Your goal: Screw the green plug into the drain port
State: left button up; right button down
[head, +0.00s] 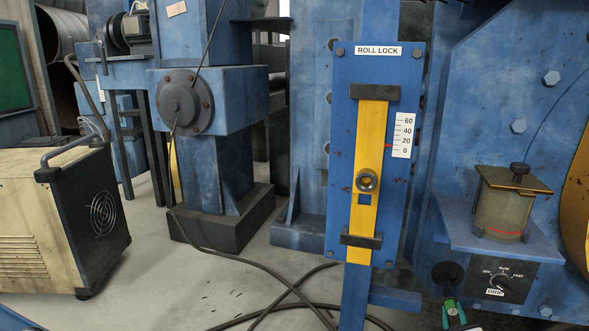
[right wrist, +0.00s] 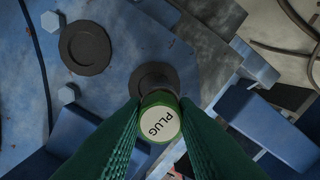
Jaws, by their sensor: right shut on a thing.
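The green plug (right wrist: 160,123) has a white end face marked PLUG, which reads tilted and nearly upside down in the right wrist view. My right gripper (right wrist: 160,104) is shut on it, with one green finger on each side. Just beyond the plug is a dark round port (right wrist: 152,77), taken to be the drain port; the plug overlaps its lower edge. I cannot tell whether the plug is in it or only in front of it. In the head view, my right gripper (head: 450,308) is low, below a black round fitting (head: 447,273). My left gripper is not in view.
A dark disc (right wrist: 85,48) and hex bolts (right wrist: 50,21) stand out from the blue panel. A dial box (head: 500,283) and a shelf with a cloudy cup (head: 503,205) are right of the gripper. The roll lock panel (head: 344,190) stands left. Cables (head: 250,265) lie on the floor.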

jog(key=shift+w+r+m, duration=0.1)
jog(key=shift+r+m, duration=0.2)
jog(key=shift+m, duration=0.2)
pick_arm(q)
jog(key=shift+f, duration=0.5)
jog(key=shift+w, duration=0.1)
pick_arm(e)
jog(key=c, duration=1.1)
grip_release()
jog(key=shift+d, duration=0.1)
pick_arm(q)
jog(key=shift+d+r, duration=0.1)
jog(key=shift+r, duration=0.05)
pick_arm(e)
jog(key=shift+f, duration=0.1)
